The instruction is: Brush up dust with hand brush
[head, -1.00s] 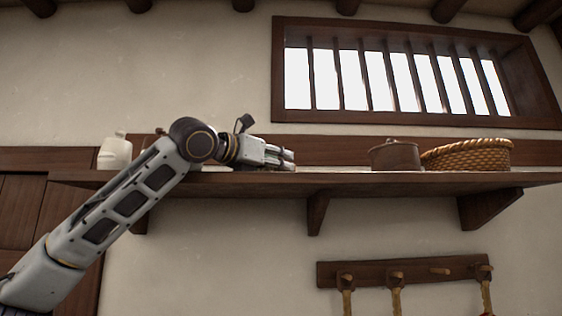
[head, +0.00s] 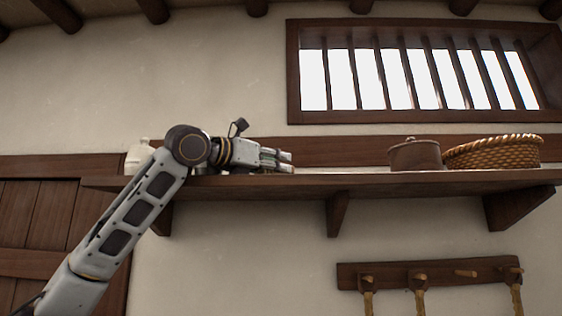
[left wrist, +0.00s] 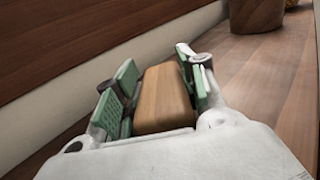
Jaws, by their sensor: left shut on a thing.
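My left gripper (head: 284,160) is just above the top of the wooden wall shelf (head: 390,180), pointing right along it. In the left wrist view the gripper (left wrist: 160,85) is shut on a light wooden block (left wrist: 165,100), held between its green-padded fingers. The block looks like the wooden body of the hand brush; no bristles show. I cannot tell whether it touches the shelf top. No dust can be made out on the shelf boards. My right gripper is not in view.
A brown lidded pot (head: 415,155) and a woven basket (head: 492,152) stand further right on the shelf. A white jar (head: 138,155) is partly behind my left arm. A barred window (head: 420,70) is above; a peg rail (head: 430,273) hangs below.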

